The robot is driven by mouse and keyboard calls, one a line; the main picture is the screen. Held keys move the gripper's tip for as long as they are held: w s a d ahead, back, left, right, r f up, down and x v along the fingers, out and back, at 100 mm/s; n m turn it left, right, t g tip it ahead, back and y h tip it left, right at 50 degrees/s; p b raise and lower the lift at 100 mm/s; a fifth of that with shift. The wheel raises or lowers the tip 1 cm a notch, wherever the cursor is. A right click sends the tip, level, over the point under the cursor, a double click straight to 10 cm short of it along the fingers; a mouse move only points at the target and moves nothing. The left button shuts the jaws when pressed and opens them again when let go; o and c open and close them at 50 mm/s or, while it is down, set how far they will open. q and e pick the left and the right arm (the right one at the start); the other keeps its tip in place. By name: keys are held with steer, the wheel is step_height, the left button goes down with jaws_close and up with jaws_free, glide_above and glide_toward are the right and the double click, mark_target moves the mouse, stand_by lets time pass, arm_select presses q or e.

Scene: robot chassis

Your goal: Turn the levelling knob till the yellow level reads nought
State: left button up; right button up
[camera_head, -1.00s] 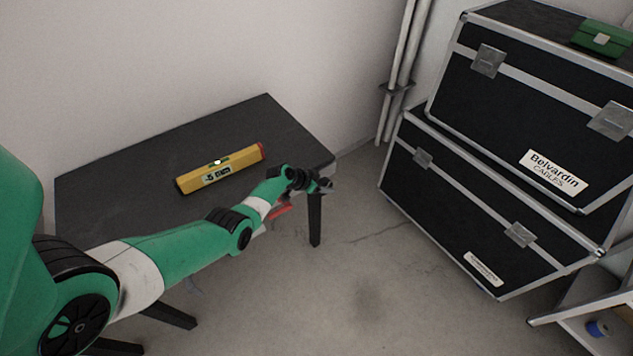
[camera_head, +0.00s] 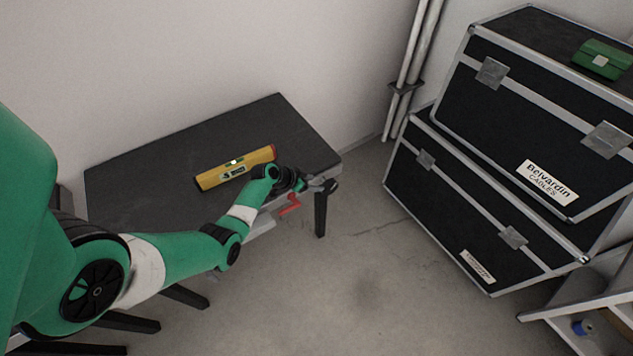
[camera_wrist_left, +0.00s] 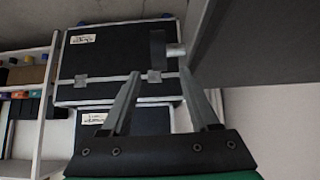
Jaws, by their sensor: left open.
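The yellow level (camera_head: 222,175) lies on the dark table (camera_head: 140,190) in the head view. Its green vial shows a bright spot near the middle, but the reading is too small to tell. My left gripper (camera_head: 325,185) is at the table's right front corner, beside its edge. In the left wrist view the fingers of the left gripper (camera_wrist_left: 160,90) stand apart with nothing held. A dark flat piece on a grey stub (camera_wrist_left: 175,50) sticks out from the table edge beyond the fingers; it looks like the levelling knob. My right gripper is out of view.
A red part (camera_head: 290,205) sits below the table's front edge, close to my left wrist. Two stacked black cases (camera_head: 500,200) stand at the right, with a green box (camera_head: 602,58) on top. Pipes (camera_head: 408,80) run up the wall. The floor between table and cases is clear.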

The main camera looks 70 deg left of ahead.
arm_select(q)
step_height(320, 180, down, 3)
steer(key=s+g, duration=0.1)
steer(key=s, duration=0.1)
steer(key=g+h+p, duration=0.1)
steer(key=g+p, duration=0.2)
steer(key=p, duration=0.4)
glide_toward(328, 183)
steer(key=b+x, duration=1.1)
steer(key=b, duration=0.4)
steer(key=shift+s+f, duration=0.1)
steer(key=shift+f, duration=0.05)
steer(key=shift+w+a+f+b, duration=0.15)
steer(key=shift+w+f+b, duration=0.15)
steer(key=shift+b, duration=0.55)
